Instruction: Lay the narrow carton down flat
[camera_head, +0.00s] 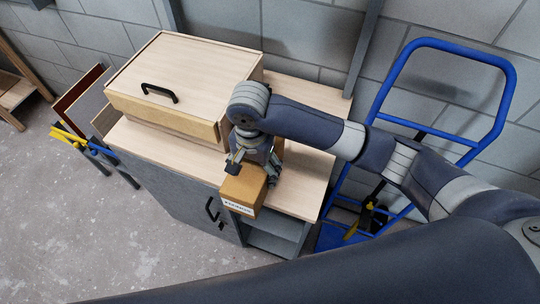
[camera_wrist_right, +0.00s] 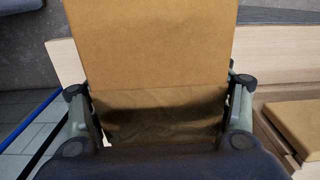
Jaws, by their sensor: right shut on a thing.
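The narrow carton (camera_head: 245,186) is a brown box with a white label on the side facing the front. It is at the front edge of the cabinet top (camera_head: 298,195). I cannot tell whether it rests on the top or is held just above it. My right gripper (camera_head: 256,168) reaches down onto it from behind and above and is shut on it. In the right wrist view the carton (camera_wrist_right: 150,45) fills the middle, with a finger of the gripper (camera_wrist_right: 160,115) on each side. My left gripper is not in view.
A wooden chest (camera_head: 190,75) with a black handle stands on the cabinet, left of my right gripper. The cabinet top is clear to the right. A blue hand truck (camera_head: 438,45) leans at the wall. Boards with yellow-blue clamps (camera_head: 68,137) stand at the left.

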